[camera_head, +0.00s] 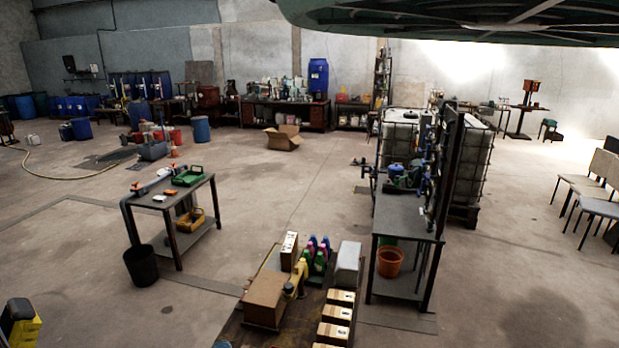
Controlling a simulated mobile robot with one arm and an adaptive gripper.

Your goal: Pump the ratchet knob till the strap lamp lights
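I cannot pick out a ratchet knob or a strap lamp at this distance. A dark workbench (405,216) stands right of centre, with small blue and green equipment (403,176) on top and an upright rack of fittings (443,170) along its right side. A smaller two-level table (190,193) left of centre carries a green tray (187,176), small orange and white items and a grey bar-like device along its left edge. Neither bench shows a part clear enough to call the knob or lamp. My gripper is not in view.
A low platform (232,333) in front holds cardboard boxes (265,299) and coloured bottles. A black bin (141,265) stands by the small table. Chairs (597,206) stand at right. Open floor (285,205) lies between the benches. A large dark green structure hangs across the top right.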

